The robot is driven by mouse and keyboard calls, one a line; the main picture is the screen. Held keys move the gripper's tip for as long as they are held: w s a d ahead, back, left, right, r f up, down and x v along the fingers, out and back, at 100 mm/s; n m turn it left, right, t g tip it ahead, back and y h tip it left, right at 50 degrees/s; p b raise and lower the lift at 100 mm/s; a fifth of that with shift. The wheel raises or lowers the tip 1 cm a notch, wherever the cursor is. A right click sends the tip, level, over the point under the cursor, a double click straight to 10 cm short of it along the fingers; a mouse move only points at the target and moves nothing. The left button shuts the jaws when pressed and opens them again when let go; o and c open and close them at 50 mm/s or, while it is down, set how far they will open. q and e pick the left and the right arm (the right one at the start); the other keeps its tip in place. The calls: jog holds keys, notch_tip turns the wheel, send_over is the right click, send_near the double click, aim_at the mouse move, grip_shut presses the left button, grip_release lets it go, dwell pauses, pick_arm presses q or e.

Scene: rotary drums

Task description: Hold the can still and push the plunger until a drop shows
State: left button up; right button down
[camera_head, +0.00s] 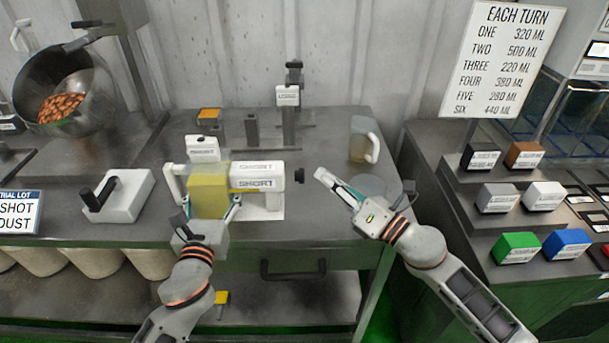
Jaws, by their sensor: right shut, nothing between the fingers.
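A yellow can (207,193) with a pale handle on its left stands on the bench, against a white lettered body (257,172). The plunger's black knob (299,175) sticks out at the right end of that body. My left gripper (209,208) is in front of the can with one finger near each side; whether the fingers press on it I cannot tell. My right gripper (324,176) is shut and empty, a short gap to the right of the knob, pointing up and left towards it. No drop is visible.
A clear jug (363,140) stands behind my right gripper. A white block with a black handle (118,194) lies to the left. A post with a white label (288,96) stands at the back. Stepped coloured blocks (515,247) fill the right bench.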

pick_arm(q)
jog(key=shift+f, duration=0.5)
pick_arm(e)
jog(key=d, duration=0.4)
jog(key=shift+w, duration=0.15)
dwell(0.8)
pick_arm(q)
jog(key=o, duration=1.9)
jog(key=shift+w, duration=0.1)
pick_arm(e)
jog(key=shift+w, duration=0.1)
pick_arm(q)
jog(key=shift+o, duration=0.2)
jog(key=shift+r, duration=0.2)
jog(key=shift+r, duration=0.2)
pick_arm(e)
jog(key=shift+r, duration=0.15)
pick_arm(q)
jog(key=shift+r+p, duration=0.2)
jog(key=shift+p, duration=0.25)
pick_arm(e)
jog(key=shift+r, duration=0.35)
jog(key=shift+r, duration=0.15)
